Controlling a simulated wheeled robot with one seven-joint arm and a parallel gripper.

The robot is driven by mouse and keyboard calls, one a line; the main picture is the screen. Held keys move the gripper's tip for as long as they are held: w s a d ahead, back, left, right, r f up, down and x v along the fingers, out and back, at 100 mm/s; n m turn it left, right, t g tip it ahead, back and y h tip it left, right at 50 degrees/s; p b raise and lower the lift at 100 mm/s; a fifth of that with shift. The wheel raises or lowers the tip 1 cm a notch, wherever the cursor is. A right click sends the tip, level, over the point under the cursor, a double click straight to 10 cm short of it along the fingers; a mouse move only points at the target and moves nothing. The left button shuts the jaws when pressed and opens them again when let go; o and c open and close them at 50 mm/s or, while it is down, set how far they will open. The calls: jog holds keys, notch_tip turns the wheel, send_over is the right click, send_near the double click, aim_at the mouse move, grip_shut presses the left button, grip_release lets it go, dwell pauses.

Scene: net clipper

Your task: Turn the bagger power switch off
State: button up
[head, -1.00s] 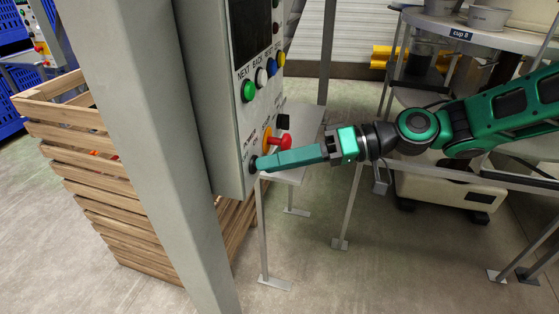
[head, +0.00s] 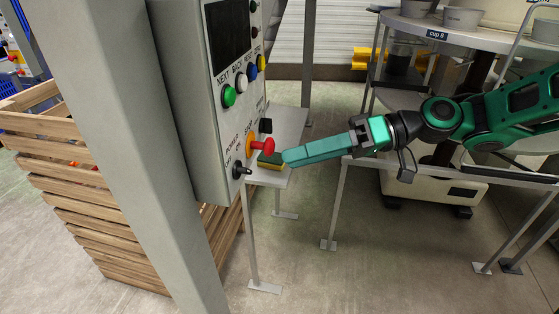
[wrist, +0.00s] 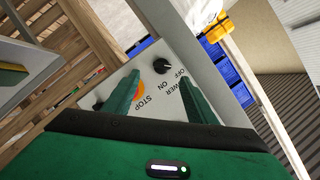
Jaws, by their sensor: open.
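The bagger power switch is a black knob (head: 240,170) low on the grey control panel (head: 209,115), below the red stop button (head: 262,145). In the wrist view the knob (wrist: 161,66) lies beyond the fingertips, beside the printed words POWER, OFF and ON. I cannot tell for sure which word it points to. My gripper (head: 289,158) is to the right of the knob in the head view, apart from it. In the wrist view my gripper (wrist: 160,82) has its two green fingers spread with nothing between them.
Green (head: 228,96), white (head: 242,83), blue and yellow buttons sit higher on the panel. A small table (head: 285,125) with a yellow-green sponge (head: 270,161) stands behind. A grey post (head: 125,150) and wooden crate (head: 80,210) are left. Open floor lies below my arm.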

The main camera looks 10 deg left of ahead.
jog(key=shift+v, duration=1.4)
jog(key=w+d+f+m+t+h, duration=0.1)
jog(key=d+f+m+t+h, duration=0.25)
jog(key=f, duration=0.55)
jog(key=d+f+m+h, duration=0.2)
jog(key=d+f+h, duration=0.1)
jog(key=d, duration=0.5)
jog(key=d+f+m+h, duration=0.1)
jog(key=d+f+h, duration=0.2)
jog(key=d, duration=0.4)
jog(key=s+d+r+m+h, duration=0.1)
jog(key=s+d+m+h, duration=0.1)
jog(key=s+d+m, duration=0.3)
jog(key=s+d+r+m+h, duration=0.2)
jog(key=s+d+m, duration=0.4)
jog(key=s+d, duration=0.7)
jog(key=d, duration=0.4)
jog(key=shift+r+g+h, duration=0.2)
jog(key=shift+g+h, duration=0.15)
jog(key=shift+w, duration=0.1)
